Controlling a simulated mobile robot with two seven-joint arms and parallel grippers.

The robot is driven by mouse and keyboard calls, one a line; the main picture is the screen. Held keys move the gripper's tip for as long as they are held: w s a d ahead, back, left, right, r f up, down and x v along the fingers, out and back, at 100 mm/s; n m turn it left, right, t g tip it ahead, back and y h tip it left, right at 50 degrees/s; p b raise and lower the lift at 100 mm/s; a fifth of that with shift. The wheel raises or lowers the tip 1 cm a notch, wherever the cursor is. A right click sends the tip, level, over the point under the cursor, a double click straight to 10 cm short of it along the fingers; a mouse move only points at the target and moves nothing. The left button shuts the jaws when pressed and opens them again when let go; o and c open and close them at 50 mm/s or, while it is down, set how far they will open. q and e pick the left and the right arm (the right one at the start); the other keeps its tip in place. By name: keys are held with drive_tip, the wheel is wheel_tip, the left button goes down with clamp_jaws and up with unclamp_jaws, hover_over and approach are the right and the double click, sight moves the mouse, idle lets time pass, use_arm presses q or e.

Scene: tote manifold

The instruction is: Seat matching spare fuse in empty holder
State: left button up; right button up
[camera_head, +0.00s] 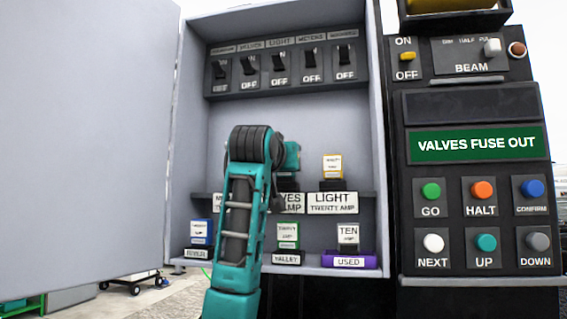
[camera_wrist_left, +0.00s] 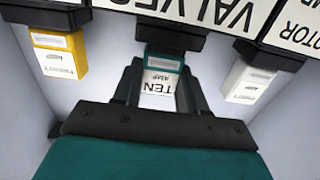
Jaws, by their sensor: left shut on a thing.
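My left gripper (camera_wrist_left: 160,92) is shut on a fuse (camera_wrist_left: 160,82) with a white "TEN AMP" label and a teal end. In the wrist view the fuse's teal end is right at the black VALVES holder (camera_wrist_left: 170,36); I cannot tell whether it is seated. A yellow fuse (camera_wrist_left: 60,55) and a white fuse (camera_wrist_left: 246,80) sit in the neighbouring holders. My right gripper is not in view.
On the lower shelf stand a blue fuse (camera_head: 200,231), a green fuse (camera_head: 288,235) and a white TEN fuse (camera_head: 348,235) at the purple USED tray (camera_head: 369,261). A panel display (camera_head: 478,145) reads "VALVES FUSE OUT". The open cabinet door (camera_head: 85,140) is at left.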

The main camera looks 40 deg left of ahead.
use_arm(q)
drive_tip(key=shift+f, duration=0.1)
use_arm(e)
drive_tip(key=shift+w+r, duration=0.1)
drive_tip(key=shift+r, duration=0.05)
use_arm(q)
drive_tip(key=o, duration=1.1)
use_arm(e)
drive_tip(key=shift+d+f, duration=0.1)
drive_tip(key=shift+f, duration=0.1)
use_arm(q)
drive_tip(key=shift+s+d, duration=0.25)
drive_tip(key=shift+s, duration=0.2)
drive_tip(key=b+v, duration=0.1)
drive_tip(key=v, duration=1.1)
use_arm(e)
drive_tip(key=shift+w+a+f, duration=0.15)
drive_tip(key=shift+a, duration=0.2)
